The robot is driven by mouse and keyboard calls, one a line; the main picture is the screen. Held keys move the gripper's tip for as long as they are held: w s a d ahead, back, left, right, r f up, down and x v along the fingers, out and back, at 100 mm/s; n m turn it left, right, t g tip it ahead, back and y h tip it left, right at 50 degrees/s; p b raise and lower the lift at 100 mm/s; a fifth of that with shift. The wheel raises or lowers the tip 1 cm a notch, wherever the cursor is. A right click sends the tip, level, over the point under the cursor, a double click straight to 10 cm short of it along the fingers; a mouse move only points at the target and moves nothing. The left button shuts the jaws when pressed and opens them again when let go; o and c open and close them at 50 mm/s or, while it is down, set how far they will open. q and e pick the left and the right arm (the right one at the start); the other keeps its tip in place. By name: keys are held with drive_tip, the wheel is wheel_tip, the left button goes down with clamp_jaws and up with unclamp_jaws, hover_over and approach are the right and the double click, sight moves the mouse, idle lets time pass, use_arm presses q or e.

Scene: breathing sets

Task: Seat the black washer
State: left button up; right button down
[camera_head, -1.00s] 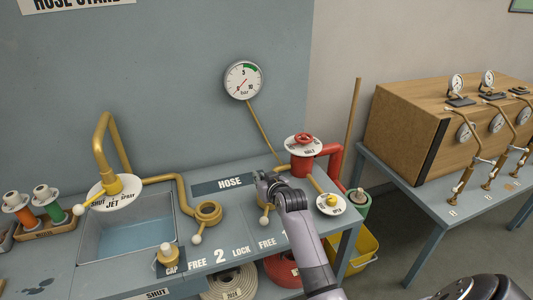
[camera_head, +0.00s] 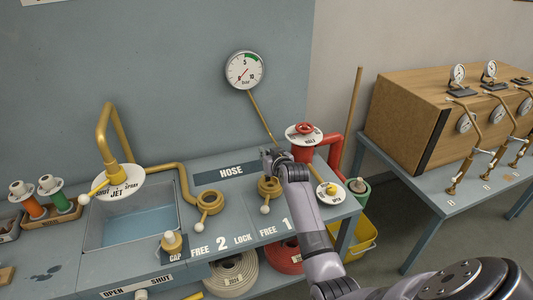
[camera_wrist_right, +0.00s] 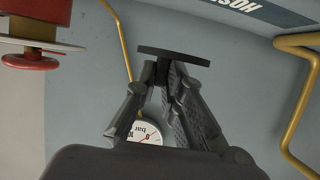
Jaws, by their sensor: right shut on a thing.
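The black washer (camera_wrist_right: 172,54) shows in the right wrist view as a thin dark disc seen nearly edge-on. My right gripper (camera_wrist_right: 170,70) is shut on it, with the disc across its fingertips. In the head view my right gripper (camera_head: 274,158) is just behind and above the brass coupling (camera_head: 268,187) at position 1, apart from it; I cannot make out the washer there. A second brass coupling (camera_head: 209,202) stands at position 2, open side up. My left gripper is not in view.
A red valve (camera_head: 303,135) with a white disc stands right of my gripper. A sink (camera_head: 140,226) with a brass tap is at left. A small white dial plate (camera_head: 331,194) is near the bench's right end. A pressure gauge (camera_head: 244,70) hangs on the wall.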

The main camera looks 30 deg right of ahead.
drive_tip(key=shift+f+b, duration=1.4)
drive_tip(key=shift+f, duration=1.05)
drive_tip(key=shift+p, duration=0.75)
drive_tip(key=shift+f+b, duration=0.75)
drive_tip(key=shift+f, duration=0.35)
